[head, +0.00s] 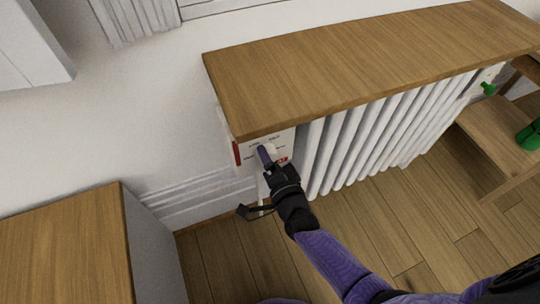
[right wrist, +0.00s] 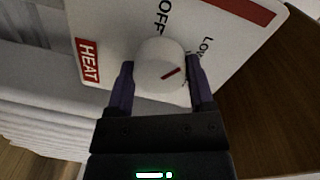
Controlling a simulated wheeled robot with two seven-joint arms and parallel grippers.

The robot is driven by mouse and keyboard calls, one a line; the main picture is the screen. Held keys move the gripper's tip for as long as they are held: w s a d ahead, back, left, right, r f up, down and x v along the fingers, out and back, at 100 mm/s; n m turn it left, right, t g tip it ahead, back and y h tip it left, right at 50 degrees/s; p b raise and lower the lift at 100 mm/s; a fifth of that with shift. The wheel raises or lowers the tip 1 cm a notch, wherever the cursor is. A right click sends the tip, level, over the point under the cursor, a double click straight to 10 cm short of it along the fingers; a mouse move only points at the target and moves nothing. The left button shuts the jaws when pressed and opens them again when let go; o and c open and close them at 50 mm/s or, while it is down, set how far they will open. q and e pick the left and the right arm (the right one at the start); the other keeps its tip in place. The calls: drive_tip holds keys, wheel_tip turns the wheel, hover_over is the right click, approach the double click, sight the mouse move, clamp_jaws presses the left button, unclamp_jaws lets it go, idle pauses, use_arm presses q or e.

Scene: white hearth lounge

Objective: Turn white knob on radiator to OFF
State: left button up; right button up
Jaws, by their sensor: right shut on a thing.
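The white knob (right wrist: 160,66) sits on a white dial plate (right wrist: 225,28) with printed words, including OFF, HEAT and LOW. A red mark on the knob's face points away from the word OFF, toward the lower left and upper right of the right wrist view. My right gripper (right wrist: 160,85) is shut on the knob, one purple finger on each side. In the head view my right gripper (head: 268,158) reaches the plate at the left end of the radiator (head: 365,130), and hides most of the knob. My left gripper is not in view.
A wooden shelf top (head: 360,60) overhangs the radiator and the dial plate. A wooden cabinet (head: 65,250) stands at the lower left. A wooden stand (head: 495,140) with a green object (head: 530,134) is at the right. Open wooden floor lies in front.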

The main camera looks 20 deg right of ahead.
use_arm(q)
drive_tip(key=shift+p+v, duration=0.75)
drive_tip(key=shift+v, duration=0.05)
use_arm(e)
drive_tip(key=n+h, duration=0.1)
drive_tip(key=n, duration=0.7)
drive_tip(key=shift+n, duration=0.3)
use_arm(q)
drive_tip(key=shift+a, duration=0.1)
use_arm(e)
drive_tip(key=shift+f+n, duration=0.1)
drive_tip(key=shift+n, duration=0.2)
drive_tip(key=o, duration=1.2)
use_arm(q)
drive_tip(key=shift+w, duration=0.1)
use_arm(e)
drive_tip(key=shift+o, duration=0.2)
use_arm(q)
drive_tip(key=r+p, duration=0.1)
drive_tip(key=p, duration=0.1)
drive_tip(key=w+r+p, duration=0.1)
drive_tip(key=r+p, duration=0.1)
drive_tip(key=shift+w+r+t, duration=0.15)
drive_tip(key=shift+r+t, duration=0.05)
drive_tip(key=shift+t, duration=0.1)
use_arm(e)
drive_tip(key=s, duration=1)
drive_tip(key=shift+r, duration=0.2)
drive_tip(key=shift+a, duration=0.1)
